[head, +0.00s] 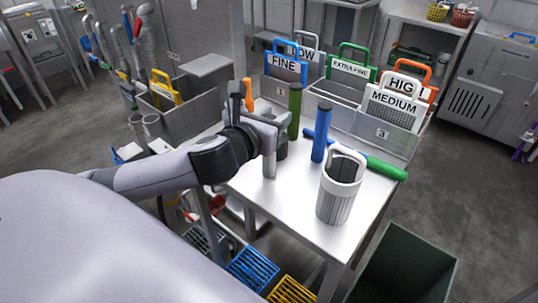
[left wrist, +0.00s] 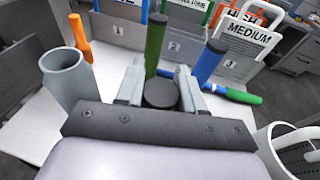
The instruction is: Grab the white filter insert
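A white round basket with slotted sides and a tall white handle (head: 335,201) stands upright on the steel table; its rim and handle show at the right edge of the left wrist view (left wrist: 279,150). A flat white-framed insert labelled MEDIUM (head: 391,107) stands in rack slot 3 and also shows in the left wrist view (left wrist: 248,40). My left gripper (head: 274,140) is over the table, left of the basket and apart from it. Its fingers (left wrist: 160,78) are spread, with a black-topped cylinder (left wrist: 160,94) between or below them; contact cannot be told. My right gripper is not in view.
A green cylinder (head: 295,112) and a blue cylinder (head: 321,133) stand beyond my left gripper. A green-handled blue tool (head: 385,168) lies behind the basket. A grey hollow tube (left wrist: 67,80) is left of the gripper. A dark bin (head: 405,266) stands beyond the table's right edge.

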